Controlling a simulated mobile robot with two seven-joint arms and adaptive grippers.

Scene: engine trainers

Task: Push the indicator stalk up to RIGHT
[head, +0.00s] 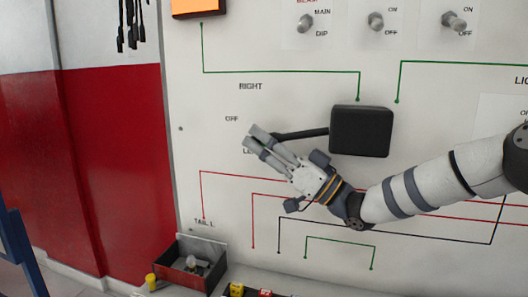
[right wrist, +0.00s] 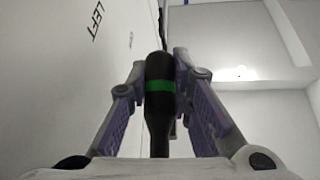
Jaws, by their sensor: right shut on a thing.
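The black indicator stalk (head: 302,133) sticks out to the left from a black box (head: 361,131) on the white panel. It lies nearly level, its outer end slightly lower, near the OFF label (head: 232,119). The RIGHT label (head: 250,86) is above it, and the LEFT label below is partly hidden by my fingers. My right gripper (head: 258,138) reaches up from below right and is shut on the stalk's outer end. In the right wrist view the stalk (right wrist: 159,100), with a green band, is between the two fingers (right wrist: 160,88). My left gripper is not in view.
Toggle switches (head: 376,21) line the panel's top. An orange-faced box (head: 198,6) is at the upper left. A small open box (head: 190,264) holding a bulb stands below, near small yellow and red parts (head: 237,290). The panel around the stalk is flat, with printed lines.

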